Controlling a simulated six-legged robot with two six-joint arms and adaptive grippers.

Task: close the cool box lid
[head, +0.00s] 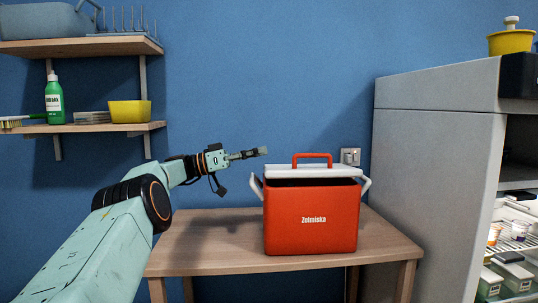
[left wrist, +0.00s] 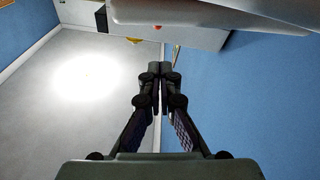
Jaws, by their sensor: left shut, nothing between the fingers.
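The red cool box (head: 311,222) stands upright on the wooden table. Its pale lid (head: 313,171) with a red handle (head: 312,156) lies over the top, and a dark gap shows between the lid and the box's front rim. My left gripper (head: 262,151) is shut and empty, a little above and left of the lid, apart from it as far as I can tell. Its closed fingers also show in the left wrist view (left wrist: 160,70). A pale slab there (left wrist: 215,12) crosses the top; I cannot tell whether it is the lid. My right gripper is out of view.
The wooden table (head: 205,245) is bare left of the box. A grey fridge-like cabinet (head: 430,170) stands close on the right. Wall shelves (head: 100,46) with a green bottle (head: 54,99) and a yellow bowl (head: 130,111) hang at the upper left.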

